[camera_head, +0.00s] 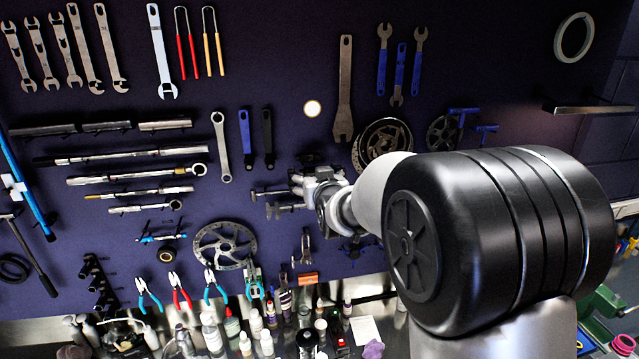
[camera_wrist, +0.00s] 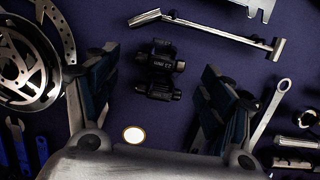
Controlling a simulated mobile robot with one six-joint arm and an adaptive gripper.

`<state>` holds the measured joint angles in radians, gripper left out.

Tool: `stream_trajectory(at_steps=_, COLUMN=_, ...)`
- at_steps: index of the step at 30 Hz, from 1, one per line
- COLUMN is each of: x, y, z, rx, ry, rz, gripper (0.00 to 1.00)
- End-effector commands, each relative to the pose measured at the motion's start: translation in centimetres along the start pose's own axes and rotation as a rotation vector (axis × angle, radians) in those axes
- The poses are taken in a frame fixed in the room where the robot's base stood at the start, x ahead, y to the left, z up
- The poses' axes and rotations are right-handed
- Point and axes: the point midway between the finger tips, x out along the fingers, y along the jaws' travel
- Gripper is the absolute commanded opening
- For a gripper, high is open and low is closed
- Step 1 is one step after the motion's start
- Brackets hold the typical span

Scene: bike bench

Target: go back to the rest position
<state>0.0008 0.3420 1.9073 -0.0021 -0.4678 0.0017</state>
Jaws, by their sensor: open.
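My gripper (camera_head: 264,201) is raised in front of the dark tool wall, near the middle of the head view, with my black and silver arm reaching in from the right. In the wrist view my gripper (camera_wrist: 158,62) shows its two dark fingers spread wide apart, open and empty. A small black tool or fitting (camera_wrist: 158,72) shows on the wall between the fingers, and neither finger appears to touch it. My arm hides part of the wall on the right of the head view.
Chainrings (camera_head: 382,147) hang right of my gripper, and a brake disc (camera_head: 224,245) hangs below left. Wrenches and pliers cover the wall. Several bottles (camera_head: 212,332) crowd the bench below. A shelf (camera_head: 588,108) juts out at upper right.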

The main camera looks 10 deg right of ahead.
Motion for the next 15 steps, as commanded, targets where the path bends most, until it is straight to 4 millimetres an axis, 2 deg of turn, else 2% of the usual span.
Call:
stream_trajectory(at_steps=3, x=-2.8, y=0.0, z=-0.2, rx=0.000, ry=0.003, rz=0.000, gripper=0.75)
stream_trajectory(at_steps=9, x=-6.8, y=0.0, z=-0.2, rx=0.000, ry=0.004, rz=0.000, gripper=0.75)
stream_trajectory(at_steps=15, x=-8.9, y=0.0, z=-0.1, rx=0.000, ry=0.002, rz=0.000, gripper=0.75)
